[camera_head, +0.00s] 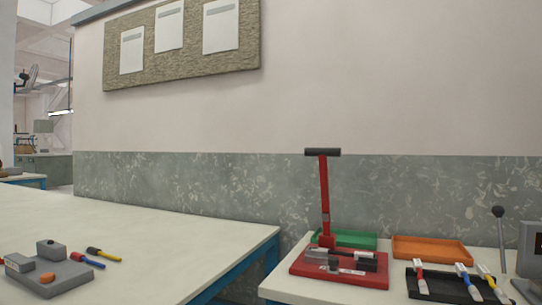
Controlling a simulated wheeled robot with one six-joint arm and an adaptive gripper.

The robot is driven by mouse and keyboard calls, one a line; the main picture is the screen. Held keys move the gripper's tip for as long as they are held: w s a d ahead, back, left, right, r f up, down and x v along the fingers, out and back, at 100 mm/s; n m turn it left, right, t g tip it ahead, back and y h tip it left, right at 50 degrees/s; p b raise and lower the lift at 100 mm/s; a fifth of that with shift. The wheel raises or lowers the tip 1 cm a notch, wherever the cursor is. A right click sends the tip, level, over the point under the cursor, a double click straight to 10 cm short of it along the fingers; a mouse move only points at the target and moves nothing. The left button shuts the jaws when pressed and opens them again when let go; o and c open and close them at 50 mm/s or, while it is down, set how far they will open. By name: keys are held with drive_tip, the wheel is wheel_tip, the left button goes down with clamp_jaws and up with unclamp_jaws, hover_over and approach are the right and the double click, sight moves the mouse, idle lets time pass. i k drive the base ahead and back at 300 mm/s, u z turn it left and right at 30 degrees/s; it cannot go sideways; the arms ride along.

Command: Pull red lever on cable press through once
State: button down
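The cable press stands on the right-hand table and has a red base plate (347,271) with grey and dark blocks on it. Its red lever (325,200) stands nearly upright from the left part of the base, leaning slightly left. A black crossbar handle (322,152) sits at the lever's top, against the wall behind. Nothing touches the lever. My gripper is not in view.
Behind the press lie a green tray (350,238) and an orange tray (432,250). Right of it a black tray (433,287) holds tools. A black-knobbed rod (499,235) stands at far right. The left table (150,230) carries a grey fixture (52,275); a gap separates the tables.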

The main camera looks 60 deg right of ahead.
sight(323, 154)
drive_tip(key=u, duration=0.15)
drive_tip(key=k, duration=1.35)
drive_tip(key=z, duration=2.2)
drive_tip(key=i, duration=0.4)
